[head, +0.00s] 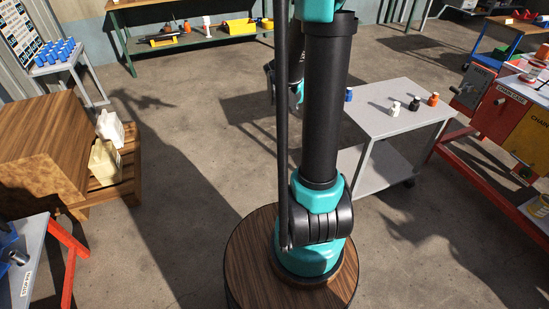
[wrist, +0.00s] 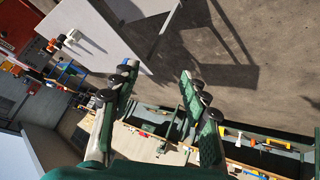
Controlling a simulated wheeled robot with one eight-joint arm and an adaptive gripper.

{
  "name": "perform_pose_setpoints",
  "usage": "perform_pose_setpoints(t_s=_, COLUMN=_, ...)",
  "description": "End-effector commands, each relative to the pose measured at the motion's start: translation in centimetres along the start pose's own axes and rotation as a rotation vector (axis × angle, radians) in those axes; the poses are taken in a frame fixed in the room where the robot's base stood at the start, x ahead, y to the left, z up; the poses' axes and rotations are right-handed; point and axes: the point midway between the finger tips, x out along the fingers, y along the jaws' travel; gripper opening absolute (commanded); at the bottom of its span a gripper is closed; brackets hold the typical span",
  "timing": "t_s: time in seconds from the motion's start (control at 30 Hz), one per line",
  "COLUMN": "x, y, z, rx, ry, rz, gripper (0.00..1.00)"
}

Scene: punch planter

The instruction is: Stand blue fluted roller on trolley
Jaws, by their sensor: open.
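The trolley (head: 405,118) is a light grey two-tier table right of my arm in the head view. A small blue piece (head: 349,95), perhaps the fluted roller, shows at its left edge beside my arm; its fluting is too small to make out. A white piece (head: 393,108), a black piece (head: 414,104) and an orange piece (head: 433,99) stand on the top. My gripper (wrist: 158,72) is open and empty in the wrist view, with the trolley top (wrist: 112,42) up and to the left. In the head view the gripper is mostly hidden behind my arm.
A small stand (head: 62,67) with several blue pieces is at the far left. A green workbench (head: 205,42) is at the back and a red bench (head: 497,110) at the right. Open floor (head: 190,130) lies between them.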

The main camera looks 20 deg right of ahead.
Motion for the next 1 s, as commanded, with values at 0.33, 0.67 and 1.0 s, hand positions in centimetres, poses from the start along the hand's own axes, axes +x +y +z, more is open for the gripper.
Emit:
perform_pose_setpoints(t_s=0.33, x=-9.7, y=-1.5, z=14.1, rx=-0.241, ry=-0.16, rz=-0.284, gripper=0.45)
perform_pose_setpoints(t_s=0.67, x=-14.7, y=-2.4, z=23.9, rx=-0.408, ry=-0.225, rz=-0.497, gripper=0.45)
perform_pose_setpoints(t_s=1.0, x=-15.2, y=-2.5, z=24.8, rx=-0.426, ry=-0.231, rz=-0.522, gripper=0.45)
